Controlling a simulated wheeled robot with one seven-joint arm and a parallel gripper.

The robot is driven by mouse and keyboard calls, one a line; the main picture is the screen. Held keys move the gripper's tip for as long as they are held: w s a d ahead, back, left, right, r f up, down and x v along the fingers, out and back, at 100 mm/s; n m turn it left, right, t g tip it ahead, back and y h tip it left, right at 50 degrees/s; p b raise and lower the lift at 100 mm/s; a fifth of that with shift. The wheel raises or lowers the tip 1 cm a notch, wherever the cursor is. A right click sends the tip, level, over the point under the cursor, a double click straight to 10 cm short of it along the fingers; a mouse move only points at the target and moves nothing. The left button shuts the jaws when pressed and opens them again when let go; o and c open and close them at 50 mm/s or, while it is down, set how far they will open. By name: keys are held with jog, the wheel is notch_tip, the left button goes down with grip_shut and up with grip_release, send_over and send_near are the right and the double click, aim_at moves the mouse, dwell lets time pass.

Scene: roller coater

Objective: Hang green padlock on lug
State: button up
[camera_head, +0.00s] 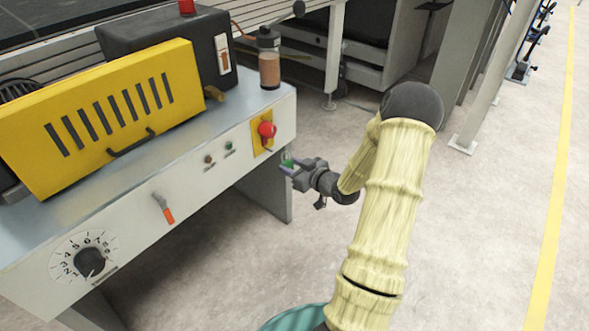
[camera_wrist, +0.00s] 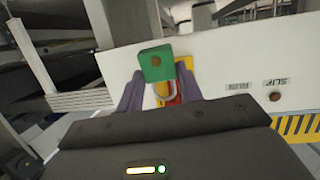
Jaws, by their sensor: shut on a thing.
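The green padlock (camera_wrist: 156,62) sits between the purple fingertips of my gripper (camera_wrist: 160,85), which is shut on it. Its pale shackle (camera_wrist: 165,92) shows in the wrist view, just below the green body. The red switch (camera_head: 266,130) on a yellow plate (camera_head: 257,145) is up and left of my gripper. In the wrist view that plate (camera_wrist: 187,63) is partly hidden behind the padlock. I cannot make out the lug clearly.
The front panel (camera_head: 190,165) also carries small buttons, an orange-tipped lever (camera_head: 164,209) and a numbered dial (camera_head: 90,261). A yellow guard (camera_head: 100,120) and a bottle (camera_head: 269,60) stand on the machine top. Open floor (camera_head: 480,240) lies to the right.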

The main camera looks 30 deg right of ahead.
jog(key=shift+w+a+f+b, duration=0.1)
jog(key=shift+w+a+b, duration=0.2)
jog(key=shift+w, duration=0.35)
jog(key=shift+w+a+b, duration=0.1)
jog(key=shift+w+a, duration=0.25)
jog(key=shift+w, duration=0.3)
jog(key=shift+b+x, duration=0.65)
jog(key=shift+x, duration=1.4)
jog(key=shift+s+a+f, duration=0.1)
jog(key=shift+f, duration=0.05)
jog(key=o, duration=1.1)
jog(key=p+v, duration=0.5)
jog(key=v, duration=1.2)
jog(key=shift+s+p, duration=0.2)
jog(key=shift+p, duration=0.15)
